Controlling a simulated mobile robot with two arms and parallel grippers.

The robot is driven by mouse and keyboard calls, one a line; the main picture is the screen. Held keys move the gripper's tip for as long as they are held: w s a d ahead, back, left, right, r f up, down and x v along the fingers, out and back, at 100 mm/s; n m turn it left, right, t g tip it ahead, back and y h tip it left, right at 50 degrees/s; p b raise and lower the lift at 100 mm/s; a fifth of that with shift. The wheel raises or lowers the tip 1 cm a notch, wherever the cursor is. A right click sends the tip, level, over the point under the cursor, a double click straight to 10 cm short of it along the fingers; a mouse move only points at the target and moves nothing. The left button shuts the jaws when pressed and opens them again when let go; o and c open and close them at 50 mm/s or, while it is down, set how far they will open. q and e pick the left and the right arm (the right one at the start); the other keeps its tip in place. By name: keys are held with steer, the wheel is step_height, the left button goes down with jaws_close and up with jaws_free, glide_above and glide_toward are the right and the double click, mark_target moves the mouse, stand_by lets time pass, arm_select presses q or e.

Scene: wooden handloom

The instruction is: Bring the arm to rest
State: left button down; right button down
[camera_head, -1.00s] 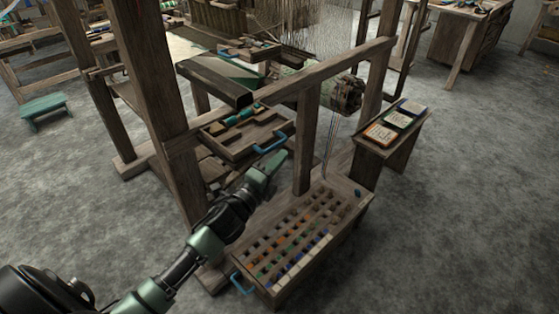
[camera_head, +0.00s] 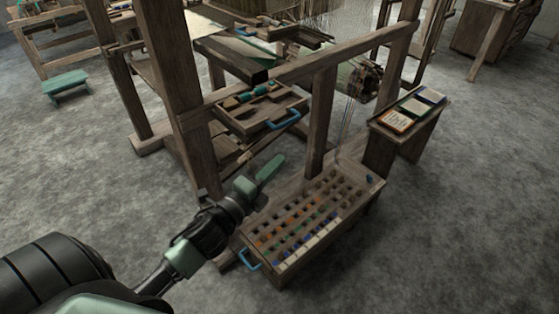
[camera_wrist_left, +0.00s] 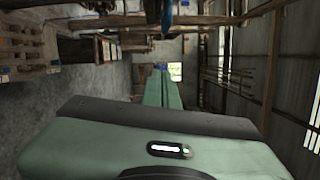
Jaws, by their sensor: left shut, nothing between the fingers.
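My left arm comes in from the lower left of the head view. Its green left gripper (camera_head: 268,172) is shut and empty, in the air in front of the loom. It appears between the loom's drawer and the compartment box, touching neither as far as I can tell. In the left wrist view the shut green fingers (camera_wrist_left: 162,90) point away from the camera with nothing between them. My right gripper is not in view.
The wooden loom (camera_head: 325,110) stands ahead, with an open drawer (camera_head: 262,125) with a blue handle. A compartment box (camera_head: 290,265) lies low in front. A small stand (camera_head: 395,150) holds several cards. A teal stool (camera_head: 66,84) is at left. Bare floor (camera_head: 460,220) lies at right.

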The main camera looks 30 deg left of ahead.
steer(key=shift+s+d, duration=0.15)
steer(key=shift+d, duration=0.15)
